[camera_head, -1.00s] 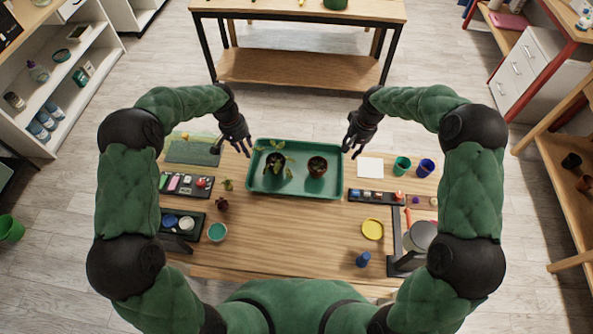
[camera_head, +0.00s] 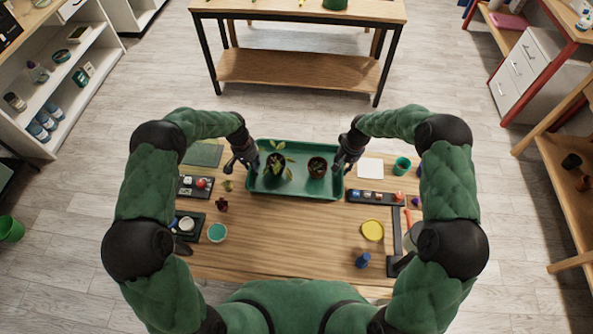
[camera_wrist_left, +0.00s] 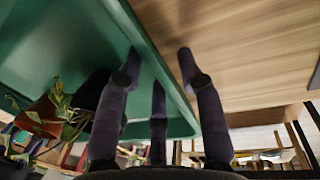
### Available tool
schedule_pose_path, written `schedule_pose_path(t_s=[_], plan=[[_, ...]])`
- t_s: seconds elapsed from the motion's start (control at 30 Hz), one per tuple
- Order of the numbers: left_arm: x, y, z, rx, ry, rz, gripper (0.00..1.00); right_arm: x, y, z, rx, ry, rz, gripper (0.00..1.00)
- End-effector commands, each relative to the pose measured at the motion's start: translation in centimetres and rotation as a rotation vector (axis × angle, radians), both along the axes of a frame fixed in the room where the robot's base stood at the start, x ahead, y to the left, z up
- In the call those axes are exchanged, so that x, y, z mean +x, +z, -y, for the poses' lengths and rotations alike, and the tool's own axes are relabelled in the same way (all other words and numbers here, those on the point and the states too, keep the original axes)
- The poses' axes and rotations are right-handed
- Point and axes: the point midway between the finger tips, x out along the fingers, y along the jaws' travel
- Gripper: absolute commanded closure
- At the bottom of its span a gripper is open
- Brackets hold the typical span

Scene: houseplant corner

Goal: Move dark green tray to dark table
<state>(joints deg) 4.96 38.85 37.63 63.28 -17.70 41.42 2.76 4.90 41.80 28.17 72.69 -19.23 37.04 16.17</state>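The green tray (camera_head: 295,193) lies on the wooden table in the middle of the head view, with two potted plants in it, a leafy one (camera_head: 274,164) and a smaller one (camera_head: 317,167). My left gripper (camera_head: 249,163) is at the tray's left rim. In the left wrist view its fingers (camera_wrist_left: 158,62) are spread, one over the tray's inside (camera_wrist_left: 60,50) and one outside above the wood, with the rim between. A gap shows between the outer finger and rim. My right gripper (camera_head: 343,163) is at the right rim; its finger spacing is unclear.
A table with a black frame and light wood top (camera_head: 290,12) stands across the floor at the back; I see no clearly dark tabletop. The near table (camera_head: 290,240) holds a yellow dish (camera_head: 372,230), a teal cup (camera_head: 217,232), a white square (camera_head: 370,168) and small items around the tray.

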Motion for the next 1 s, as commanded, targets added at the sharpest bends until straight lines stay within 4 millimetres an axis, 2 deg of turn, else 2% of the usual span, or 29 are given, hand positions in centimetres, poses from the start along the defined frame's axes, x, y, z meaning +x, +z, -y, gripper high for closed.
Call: schedule_pose_path(t_s=[0.27,0.3,0.4,1.0], plan=[[-0.02,-0.07,0.0,0.0,0.0,0.0,0.63,0.01,-0.04,0.0,0.0,0.0,0.0,0.63],[-0.02,-0.07,0.01,0.0,0.0,-0.001,0.74,0.01,-0.04,0.0,0.0,0.0,0.0,0.74],[-0.02,-0.06,0.01,0.0,0.0,-0.001,1.0,0.01,-0.03,0.01,0.0,0.0,0.0,1.0],[0.03,0.6,-0.02,0.0,0.001,0.0,1.0,0.07,0.63,0.03,0.0,0.0,0.002,1.0]])
